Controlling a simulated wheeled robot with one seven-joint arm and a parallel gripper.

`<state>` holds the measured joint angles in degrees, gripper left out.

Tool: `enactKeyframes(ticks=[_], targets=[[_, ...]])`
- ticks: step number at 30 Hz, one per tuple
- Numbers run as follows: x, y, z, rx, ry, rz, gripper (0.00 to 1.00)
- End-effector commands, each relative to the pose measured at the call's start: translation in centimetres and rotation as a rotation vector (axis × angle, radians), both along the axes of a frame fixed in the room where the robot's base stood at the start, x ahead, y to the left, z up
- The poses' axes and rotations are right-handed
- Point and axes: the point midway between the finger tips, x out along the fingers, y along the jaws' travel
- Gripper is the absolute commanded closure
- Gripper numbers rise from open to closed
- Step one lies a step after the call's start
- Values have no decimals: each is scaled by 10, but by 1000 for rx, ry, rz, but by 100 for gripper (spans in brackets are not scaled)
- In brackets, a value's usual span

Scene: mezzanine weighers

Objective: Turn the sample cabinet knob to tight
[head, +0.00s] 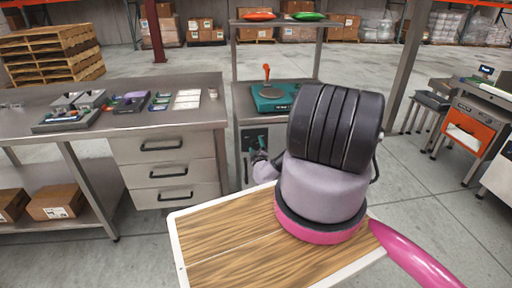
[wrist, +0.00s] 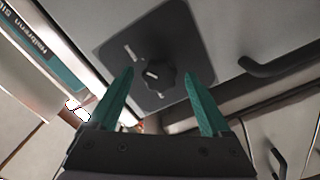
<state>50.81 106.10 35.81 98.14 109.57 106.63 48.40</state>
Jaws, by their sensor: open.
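The sample cabinet knob (wrist: 153,75), dark and lobed with a short white line on its face, sits on a dark square plate (wrist: 190,50) on a pale cabinet front in the wrist view. One pale mark is on the plate up and left of the knob, another below it. I cannot read a label by them. My gripper (wrist: 158,73) is open, its green fingers either side of the knob in the picture; I see no contact. In the head view my gripper (head: 254,141) is at the cabinet (head: 237,103) front, and my arm hides part of it.
A teal scale (head: 272,98) stands on the cabinet top. A steel bench with drawers (head: 165,172) is close on the left, with trays (head: 70,118) on it. A dark handle (wrist: 280,65) sits right of the knob plate. Open floor lies to the right.

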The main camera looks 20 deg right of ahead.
Motion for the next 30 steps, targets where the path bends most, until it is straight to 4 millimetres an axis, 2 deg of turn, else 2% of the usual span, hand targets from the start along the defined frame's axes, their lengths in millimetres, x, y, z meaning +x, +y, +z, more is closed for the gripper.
enactKeyframes(ticks=[5, 15, 19, 24, 30], targets=[[-10, 3, -1, 0, 2, 1, 18], [-74, 21, -1, 3, 3, 0, 18], [-92, 26, -1, 3, 2, -2, 18], [-103, 30, 0, 1, 0, -1, 18], [-104, 30, 0, 0, 0, 0, 18]])
